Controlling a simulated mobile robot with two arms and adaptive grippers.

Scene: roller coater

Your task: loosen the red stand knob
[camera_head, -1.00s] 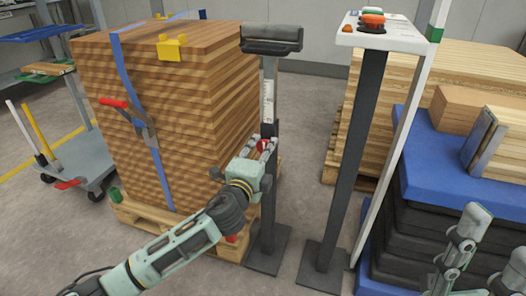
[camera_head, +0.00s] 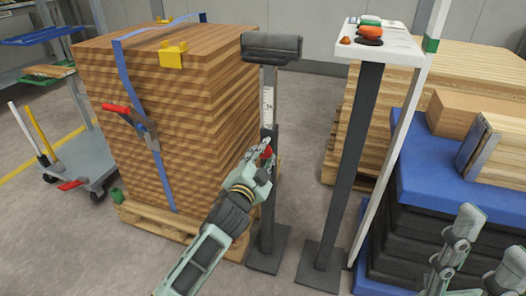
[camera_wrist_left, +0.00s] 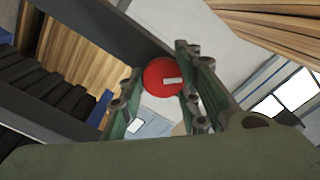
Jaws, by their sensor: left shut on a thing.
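The red stand knob (camera_head: 267,152) sits on the front of the dark roller stand post (camera_head: 268,205). In the left wrist view the knob (camera_wrist_left: 163,77) is round and red with a pale bar mark on its face. My left gripper (camera_head: 264,150) is at the knob in the head view, its arm coming up from below. In the left wrist view the green fingers of my left gripper (camera_wrist_left: 158,85) stand on either side of the knob, closed on it.
A strapped wood stack (camera_head: 165,120) stands on a pallet close left of the stand. The roller (camera_head: 271,48) tops the stand. A control post (camera_head: 345,160) with buttons stands just to the right. Blue and black stacked blocks (camera_head: 430,190) fill the right side.

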